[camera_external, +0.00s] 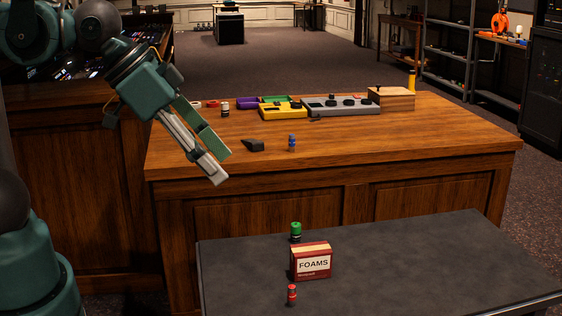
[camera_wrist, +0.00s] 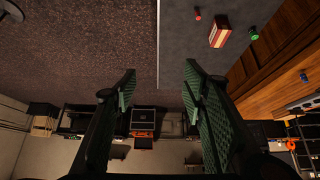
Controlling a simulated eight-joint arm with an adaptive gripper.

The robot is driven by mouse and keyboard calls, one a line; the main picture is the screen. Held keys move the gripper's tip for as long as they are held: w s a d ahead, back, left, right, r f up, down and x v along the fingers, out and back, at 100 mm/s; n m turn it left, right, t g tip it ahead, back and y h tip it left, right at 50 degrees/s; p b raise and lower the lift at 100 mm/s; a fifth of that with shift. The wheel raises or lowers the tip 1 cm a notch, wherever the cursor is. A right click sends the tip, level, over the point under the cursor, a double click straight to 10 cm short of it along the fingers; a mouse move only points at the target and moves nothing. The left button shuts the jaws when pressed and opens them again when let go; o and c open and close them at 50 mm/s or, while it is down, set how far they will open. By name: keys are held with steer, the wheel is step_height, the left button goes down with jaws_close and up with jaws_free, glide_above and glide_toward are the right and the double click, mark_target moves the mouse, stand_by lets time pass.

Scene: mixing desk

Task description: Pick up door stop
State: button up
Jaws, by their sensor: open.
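A small black wedge, which looks like the door stop (camera_external: 253,146), lies on the wooden desk (camera_external: 400,143) near its front left part, just left of a small blue bottle (camera_external: 292,143). My gripper (camera_external: 218,164) is in the air to the left of the wedge in the external view, with its fingers pointing down and to the right. The fingers are spread with nothing between them, as the wrist view also shows (camera_wrist: 160,72). I cannot make out the wedge in the wrist view.
A dark table (camera_external: 420,265) in front holds a red FOAMS box (camera_external: 311,263), a green-capped bottle (camera_external: 295,230) and a red bottle (camera_external: 292,295).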

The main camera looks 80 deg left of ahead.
steer(key=w+a+r+m+g+p, duration=0.1)
steer(key=w+a+r+m+p, duration=0.15)
steer(key=w+a, duration=0.65)
steer(key=w+a+r+m+g+y+p, duration=0.1)
steer(key=w+a+m+g, duration=0.3)
steer(key=a, duration=0.8)
steer(key=w+a+r+m+t+p, duration=0.1)
steer(key=w+a+r+m, duration=0.1)
steer(key=w+a, duration=0.75)
steer(key=a+f+m+g+p, duration=0.15)
steer(key=a+f, duration=0.25)
steer(key=a, duration=0.8)
steer(key=a+f+m+g+p, duration=0.15)
steer(key=a+f, duration=0.25)
steer(key=a, duration=0.8)
steer(key=s+a+f+m, duration=0.1)
steer(key=a+f, duration=0.2)
steer(key=a, duration=0.2)
steer(key=s+a+f+m+p, duration=0.1)
steer(key=s+a+f, duration=0.1)
steer(key=a+f, duration=0.2)
steer(key=s+a+f+m+h, duration=0.1)
steer(key=a+f+m, duration=0.1)
steer(key=a, duration=0.5)
steer(key=shift+s+f, duration=0.2)
steer(key=shift+f, duration=0.7)
steer(key=shift+s+a+f, duration=0.15)
